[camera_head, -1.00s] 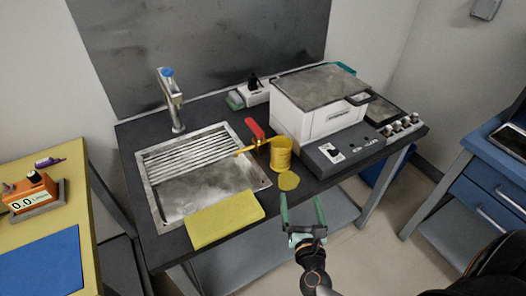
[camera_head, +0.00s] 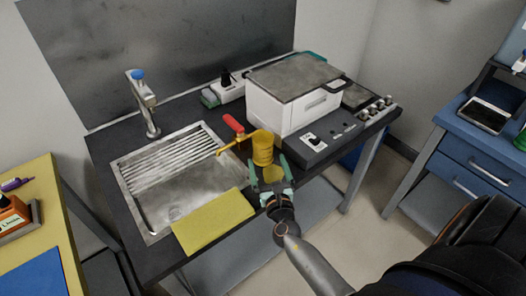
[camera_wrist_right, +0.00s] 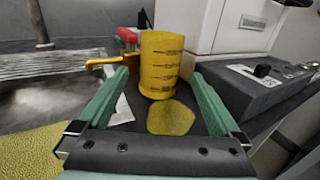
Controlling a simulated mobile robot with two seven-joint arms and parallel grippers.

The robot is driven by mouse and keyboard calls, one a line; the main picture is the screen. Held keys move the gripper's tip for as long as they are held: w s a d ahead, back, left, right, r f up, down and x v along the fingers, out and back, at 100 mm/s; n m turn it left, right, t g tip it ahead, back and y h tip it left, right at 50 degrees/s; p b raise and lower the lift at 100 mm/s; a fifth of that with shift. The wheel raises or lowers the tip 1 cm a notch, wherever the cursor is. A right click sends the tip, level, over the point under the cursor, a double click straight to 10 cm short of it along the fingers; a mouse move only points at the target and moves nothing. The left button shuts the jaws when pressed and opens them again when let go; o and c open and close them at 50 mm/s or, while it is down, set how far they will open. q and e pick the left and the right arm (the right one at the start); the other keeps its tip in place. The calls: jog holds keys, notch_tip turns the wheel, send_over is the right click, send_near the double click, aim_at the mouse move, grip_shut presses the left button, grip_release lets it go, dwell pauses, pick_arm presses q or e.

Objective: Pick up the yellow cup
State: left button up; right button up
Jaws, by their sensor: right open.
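The yellow cup (camera_head: 263,148) stands upright on the dark counter, between the sink and the white box-shaped device. It also shows in the right wrist view (camera_wrist_right: 161,66), with dark markings on its side. My right gripper (camera_head: 268,163) is open, its two green fingers pointing at the cup. In the wrist view the fingers (camera_wrist_right: 155,82) lie to the left and right of the cup's lower part; I cannot tell whether its base is between the tips. A flat yellow disc (camera_wrist_right: 171,117) lies on the counter on the near side of the cup. My left gripper is not in view.
A yellow tap-like spout with a red handle (camera_head: 233,123) is close to the cup's left. The white device (camera_head: 296,100) stands behind right. The sink (camera_head: 160,200) and a yellow cloth (camera_head: 213,222) are at left. The counter's front edge runs under my right gripper.

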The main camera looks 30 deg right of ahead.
aim_at(265, 156)
jog(key=x, duration=0.2)
jog(key=b+x, duration=0.1)
jog(key=x, duration=0.1)
jog(key=shift+w+f, duration=0.2)
jog(key=shift+f, duration=0.05)
jog(key=shift+r, duration=0.1)
jog(key=c, duration=1.5)
